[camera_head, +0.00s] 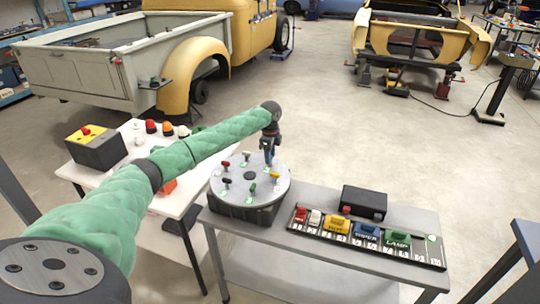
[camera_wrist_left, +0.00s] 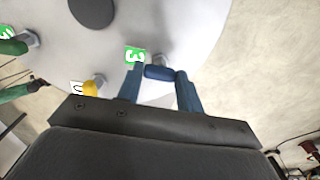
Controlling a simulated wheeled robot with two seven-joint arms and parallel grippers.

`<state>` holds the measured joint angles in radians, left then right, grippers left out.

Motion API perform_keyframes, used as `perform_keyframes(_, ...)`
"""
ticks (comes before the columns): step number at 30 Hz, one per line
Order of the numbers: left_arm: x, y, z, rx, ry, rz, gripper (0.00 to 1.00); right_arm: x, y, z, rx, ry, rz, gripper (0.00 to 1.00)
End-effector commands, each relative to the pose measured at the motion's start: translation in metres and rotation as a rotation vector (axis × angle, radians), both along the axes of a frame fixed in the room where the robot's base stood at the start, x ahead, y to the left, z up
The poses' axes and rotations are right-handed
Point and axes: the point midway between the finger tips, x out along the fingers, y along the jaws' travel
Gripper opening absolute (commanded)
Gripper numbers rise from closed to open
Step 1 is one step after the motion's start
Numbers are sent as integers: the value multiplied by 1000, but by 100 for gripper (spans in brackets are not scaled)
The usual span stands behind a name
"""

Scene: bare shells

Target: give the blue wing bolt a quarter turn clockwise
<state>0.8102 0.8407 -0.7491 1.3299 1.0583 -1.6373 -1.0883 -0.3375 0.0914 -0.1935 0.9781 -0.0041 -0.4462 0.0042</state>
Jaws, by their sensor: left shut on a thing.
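The blue wing bolt (camera_wrist_left: 160,72) stands near the edge of a round grey disc (camera_wrist_left: 190,25) in the left wrist view, with its wing lying across the gap between my fingers. My left gripper (camera_wrist_left: 158,76) is shut on it, one blue finger at each end of the wing. In the head view my left gripper (camera_head: 269,157) points down at the far right part of the disc (camera_head: 237,192), and it mostly hides the bolt. A green tag reading 3 (camera_wrist_left: 134,55) lies beside the bolt. My right gripper is not in view.
Other wing bolts stand on the disc, including a yellow one (camera_head: 275,175) and a green one (camera_head: 252,187). A black box (camera_head: 364,202) and a strip of coloured blocks (camera_head: 367,236) share the grey table (camera_head: 310,262). A white table (camera_head: 95,177) stands left.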

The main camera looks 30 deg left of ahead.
Motion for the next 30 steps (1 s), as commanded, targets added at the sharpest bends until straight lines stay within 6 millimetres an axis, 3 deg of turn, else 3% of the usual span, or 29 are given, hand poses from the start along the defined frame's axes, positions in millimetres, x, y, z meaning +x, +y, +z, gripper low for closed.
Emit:
perform_keyframes(5, 1, 1, 2, 1, -4, 2, 14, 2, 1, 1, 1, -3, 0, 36)
perform_keyframes(6, 1, 1, 2, 1, -4, 2, 40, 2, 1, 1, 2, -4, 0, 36)
perform_keyframes(9, 1, 1, 2, 1, -3, 2, 58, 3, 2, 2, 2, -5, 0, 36)
perform_keyframes(20, 1, 0, 4, 1, -3, 1, 58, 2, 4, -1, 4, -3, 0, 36)
perform_keyframes(23, 1, 1, 13, 1, -5, 1, 58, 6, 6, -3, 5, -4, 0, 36)
perform_keyframes(26, 1, 1, 28, 1, -5, 1, 58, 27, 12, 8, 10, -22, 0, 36)
perform_keyframes(30, 1, 1, 46, 0, -4, 1, 58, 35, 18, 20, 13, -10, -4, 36)
